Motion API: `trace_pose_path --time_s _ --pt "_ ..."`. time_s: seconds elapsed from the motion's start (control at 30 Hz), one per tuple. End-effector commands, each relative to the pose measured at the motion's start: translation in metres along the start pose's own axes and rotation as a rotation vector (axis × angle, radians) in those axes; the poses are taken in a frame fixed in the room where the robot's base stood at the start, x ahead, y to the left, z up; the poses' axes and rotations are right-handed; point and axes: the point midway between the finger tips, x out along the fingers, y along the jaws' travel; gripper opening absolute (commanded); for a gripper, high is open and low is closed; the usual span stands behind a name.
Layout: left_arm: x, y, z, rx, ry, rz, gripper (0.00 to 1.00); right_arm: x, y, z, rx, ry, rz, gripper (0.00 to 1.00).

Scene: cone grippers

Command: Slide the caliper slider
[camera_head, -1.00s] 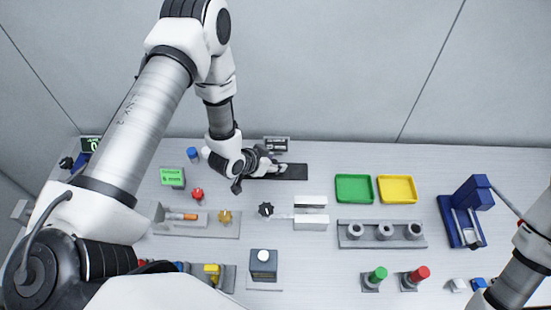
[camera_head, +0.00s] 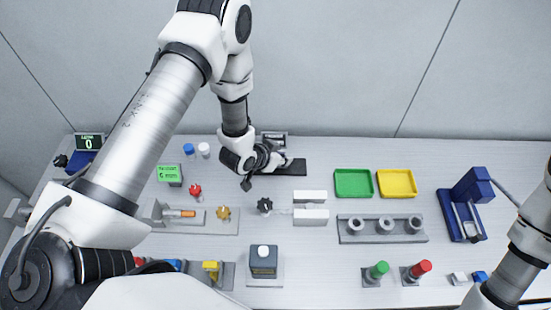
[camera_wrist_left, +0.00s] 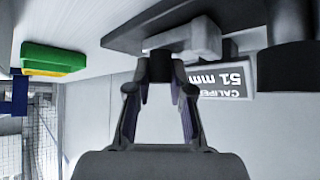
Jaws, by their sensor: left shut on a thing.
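The caliper's dark beam (camera_head: 294,167) lies flat near the back of the table. Its readout (camera_head: 274,138) stands behind it and shows upside down as 51 mm in the left wrist view (camera_wrist_left: 222,80). My left gripper (camera_head: 277,165) reaches down over the beam. In the left wrist view its fingers (camera_wrist_left: 160,68) are shut on the light grey slider (camera_wrist_left: 200,42), which sits against the dark beam (camera_wrist_left: 165,20). In the head view the gripper hides most of the slider. My right arm enters at the right edge; its gripper is out of frame.
A green tray (camera_head: 353,183) and a yellow tray (camera_head: 396,183) lie right of the caliper. Grey blocks (camera_head: 310,207) and a black knob (camera_head: 265,205) are in front. A blue device (camera_head: 462,205) stands at the right. Bare table lies between beam and green tray.

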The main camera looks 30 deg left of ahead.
Motion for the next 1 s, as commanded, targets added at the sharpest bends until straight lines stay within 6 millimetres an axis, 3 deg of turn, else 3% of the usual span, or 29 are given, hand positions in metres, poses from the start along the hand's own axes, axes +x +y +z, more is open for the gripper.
trace_pose_path --time_s 0.13,0.17,0.2,0.23,0.63,1.0 --pt "0.001 0.001 0.000 0.004 0.001 0.004 0.00 0.000 0.000 0.000 0.000 0.000 0.000 0.40" --pt "0.001 0.001 0.000 0.005 0.001 0.004 0.28 0.000 0.000 0.000 0.000 0.000 0.000 0.40" --pt "0.001 0.001 0.000 0.005 0.001 0.004 0.42 0.000 0.000 0.000 0.000 0.000 0.000 0.40" --pt "0.001 0.001 0.000 0.004 0.001 0.004 0.48 0.000 0.000 0.000 0.000 0.000 0.000 0.40" --pt "-0.009 0.000 -0.001 0.001 0.001 0.002 0.48 -0.001 0.000 0.000 0.000 0.000 0.000 0.40" --pt "-0.095 0.001 -0.002 -0.001 0.000 0.003 0.48 -0.001 0.000 0.000 0.000 0.000 0.000 0.40"
